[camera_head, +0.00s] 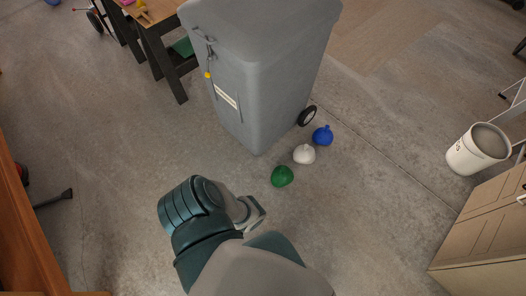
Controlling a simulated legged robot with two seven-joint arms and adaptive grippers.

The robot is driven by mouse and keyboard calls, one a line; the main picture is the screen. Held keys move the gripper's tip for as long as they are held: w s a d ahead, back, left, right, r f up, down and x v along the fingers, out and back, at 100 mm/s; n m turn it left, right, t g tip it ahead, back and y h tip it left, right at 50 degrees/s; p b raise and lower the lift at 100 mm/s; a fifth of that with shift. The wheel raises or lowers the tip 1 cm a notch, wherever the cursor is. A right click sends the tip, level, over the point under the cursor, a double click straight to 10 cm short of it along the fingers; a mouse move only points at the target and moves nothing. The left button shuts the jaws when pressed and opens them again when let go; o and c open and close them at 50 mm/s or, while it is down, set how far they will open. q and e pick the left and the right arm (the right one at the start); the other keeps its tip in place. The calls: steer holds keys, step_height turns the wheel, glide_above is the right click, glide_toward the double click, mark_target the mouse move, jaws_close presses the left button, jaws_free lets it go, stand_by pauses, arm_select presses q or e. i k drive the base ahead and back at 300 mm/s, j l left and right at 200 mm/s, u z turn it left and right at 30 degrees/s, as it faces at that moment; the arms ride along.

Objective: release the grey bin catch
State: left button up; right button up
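The grey bin (268,95) stands upright on the floor at the top centre, its lid closed. Its catch (204,42) is a small metal fitting at the lid's front left edge. A thin rod or cable with a yellow piece (208,75) hangs below the catch, above a pale label (227,97). The catch looks fastened, but it is too small to be sure. Part of my own arm, teal and grey, shows at the bottom centre, well apart from the bin. No gripper fingertips can be made out.
Blue (322,135), white (304,154) and green (282,176) round bags lie beside the bin's wheel (307,116). A wooden workbench (158,40) stands left of the bin. A white bucket (477,150) and a cabinet (485,230) are at the right.

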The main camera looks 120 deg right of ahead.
mark_target(208, 75)
steer(key=z, duration=0.55)
steer(key=j+z, duration=0.1)
steer(key=z, duration=2.15)
steer(key=k+z, duration=0.1)
steer(key=z, duration=1.55)
steer(key=k, duration=0.05)
